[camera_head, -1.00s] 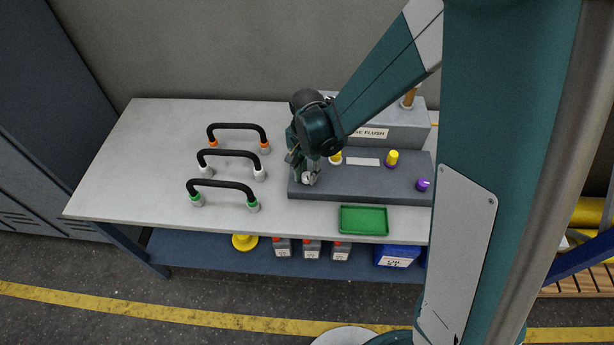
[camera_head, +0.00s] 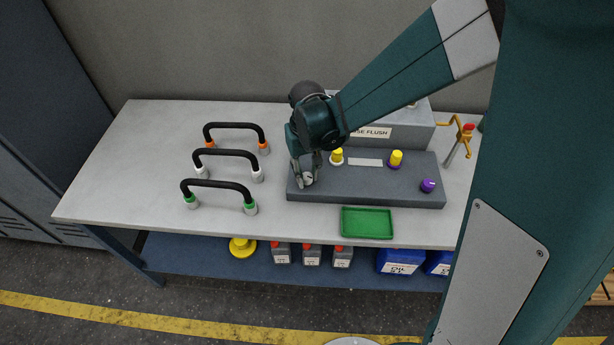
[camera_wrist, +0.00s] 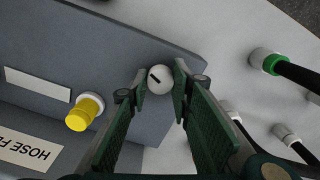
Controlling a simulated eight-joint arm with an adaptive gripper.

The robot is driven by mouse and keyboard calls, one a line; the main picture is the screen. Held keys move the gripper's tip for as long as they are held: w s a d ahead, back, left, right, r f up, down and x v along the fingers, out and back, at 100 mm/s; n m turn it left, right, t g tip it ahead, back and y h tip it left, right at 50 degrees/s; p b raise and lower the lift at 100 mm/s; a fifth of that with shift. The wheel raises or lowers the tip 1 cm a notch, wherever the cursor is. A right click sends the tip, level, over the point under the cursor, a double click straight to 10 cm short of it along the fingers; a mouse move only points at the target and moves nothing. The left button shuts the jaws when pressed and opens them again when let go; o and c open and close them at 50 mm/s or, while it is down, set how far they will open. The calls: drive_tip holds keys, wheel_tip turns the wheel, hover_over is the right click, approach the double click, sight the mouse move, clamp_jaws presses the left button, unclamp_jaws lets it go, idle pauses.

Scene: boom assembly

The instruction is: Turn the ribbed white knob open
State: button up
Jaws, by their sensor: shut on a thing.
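The white knob (camera_head: 308,179) sits at the left end of the dark grey panel block (camera_head: 350,190). In the wrist view the knob (camera_wrist: 159,78) shows a round white top with a short dark mark on it. My gripper (camera_head: 307,181) comes down over it from above. In the wrist view my gripper (camera_wrist: 160,82) has its green-padded fingers on both sides of the knob, shut on it. The knob's ribbed sides are mostly hidden by the fingertips.
A yellow-capped fitting (camera_head: 337,157), another yellow one (camera_head: 396,159) and a purple knob (camera_head: 428,185) stand on the block. A green tray (camera_head: 367,223) lies in front. Black hoses (camera_head: 218,186) arch at left. The hose flush box (camera_head: 380,128) stands behind.

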sight(308, 177)
drive_tip(key=shift+n, duration=0.6)
drive_tip(key=o, duration=0.9)
drive_tip(key=shift+r, duration=0.15)
wheel_tip(308, 177, up, 12)
idle(0.5)
drive_tip(key=shift+d, duration=0.1)
idle(0.5)
